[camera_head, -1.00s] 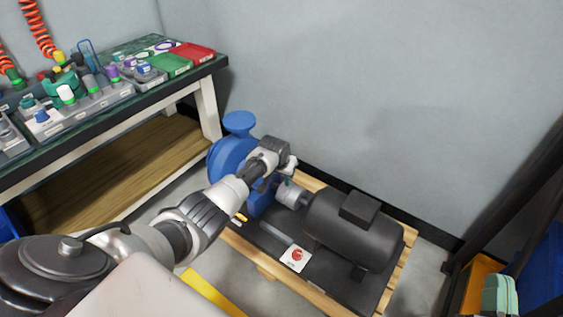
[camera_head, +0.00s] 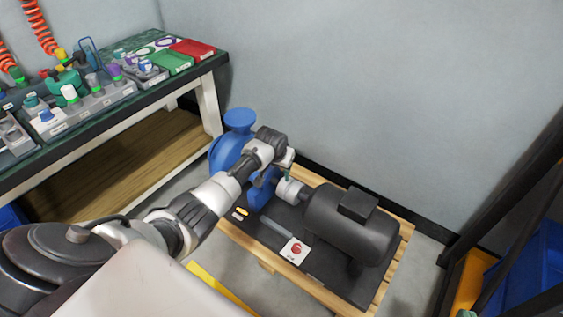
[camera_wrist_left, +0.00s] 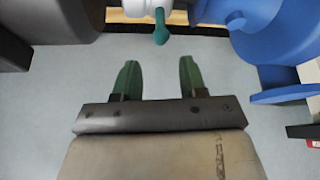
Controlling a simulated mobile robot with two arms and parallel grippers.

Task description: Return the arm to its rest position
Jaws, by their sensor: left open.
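My left gripper (camera_wrist_left: 155,82) shows in the left wrist view with its two green fingers spread apart and nothing between them. In the head view my left arm reaches in from the left, and its gripper (camera_head: 288,165) is near the coupling between the blue pump (camera_head: 236,140) and the dark motor (camera_head: 350,225). In the wrist view the blue pump (camera_wrist_left: 275,45) is at the upper right, and a small teal knob-like part (camera_wrist_left: 161,28) lies beyond the fingers, apart from them. My right gripper does not show.
The pump and motor stand on a wooden pallet (camera_head: 262,262). A workbench (camera_head: 100,125) with trays and small parts is at the left. A red button on a white plate (camera_head: 295,251) sits before the motor. A dark frame (camera_head: 510,200) stands at the right.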

